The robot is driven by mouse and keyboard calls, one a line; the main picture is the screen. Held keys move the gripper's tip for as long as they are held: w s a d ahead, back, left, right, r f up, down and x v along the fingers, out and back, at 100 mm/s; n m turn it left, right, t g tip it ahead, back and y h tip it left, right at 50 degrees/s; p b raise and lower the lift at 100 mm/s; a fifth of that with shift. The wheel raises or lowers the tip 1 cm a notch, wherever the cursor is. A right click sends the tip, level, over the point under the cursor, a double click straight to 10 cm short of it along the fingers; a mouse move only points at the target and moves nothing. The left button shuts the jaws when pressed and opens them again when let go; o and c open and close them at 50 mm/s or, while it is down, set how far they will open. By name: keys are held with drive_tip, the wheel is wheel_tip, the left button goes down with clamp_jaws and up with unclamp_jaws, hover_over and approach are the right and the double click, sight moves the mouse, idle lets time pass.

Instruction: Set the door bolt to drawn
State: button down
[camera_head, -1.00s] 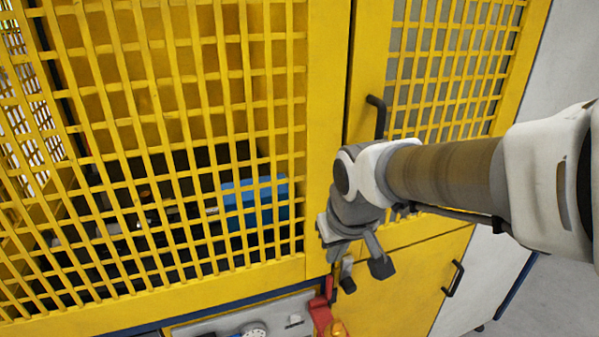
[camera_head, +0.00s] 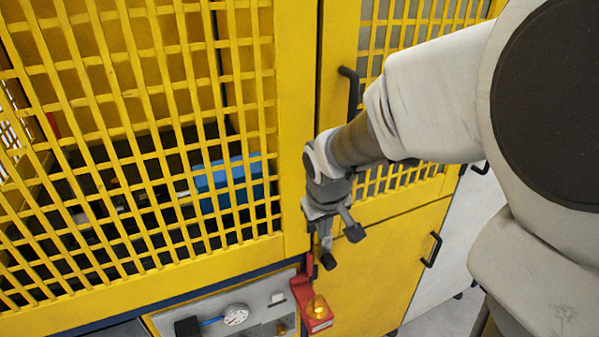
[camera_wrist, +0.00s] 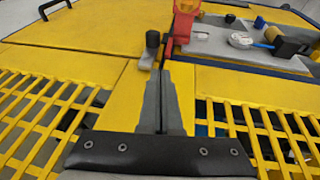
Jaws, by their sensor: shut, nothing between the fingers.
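The door bolt shows as a small black knob (camera_wrist: 153,39) on the yellow frame in the wrist view, beside a red hasp (camera_wrist: 183,22). In the head view the dark knob (camera_head: 328,262) is just right of the hasp (camera_head: 303,288), at the lower edge of the mesh doors. My gripper (camera_wrist: 162,70) is shut and empty, its grey fingers together and pointing at the knob area. In the head view my gripper (camera_head: 325,242) is just above the knob. I cannot tell whether the fingertips touch it, nor how far the bolt is drawn.
A brass-coloured padlock (camera_head: 318,306) hangs by the red hasp. A grey panel with a gauge (camera_head: 235,315) is at lower left. A black door handle (camera_head: 349,90) stands out behind my arm, and another handle (camera_head: 432,249) is on the lower right door. Yellow mesh (camera_head: 140,130) fills the left.

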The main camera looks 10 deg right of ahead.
drive_tip(key=b, duration=0.2)
hover_over(327, 269)
drive_tip(key=f, duration=1.1)
drive_tip(key=shift+a+f, duration=0.25)
drive_tip(key=shift+a, duration=0.15)
drive_tip(key=shift+w+d+f, duration=0.1)
drive_tip(key=shift+d+f, duration=0.25)
drive_tip(key=shift+f, duration=0.4)
wheel_tip(327, 269, down, 5)
drive_tip(key=b, duration=0.4)
drive_tip(key=shift+f, duration=0.1)
drive_tip(key=shift+s, duration=0.2)
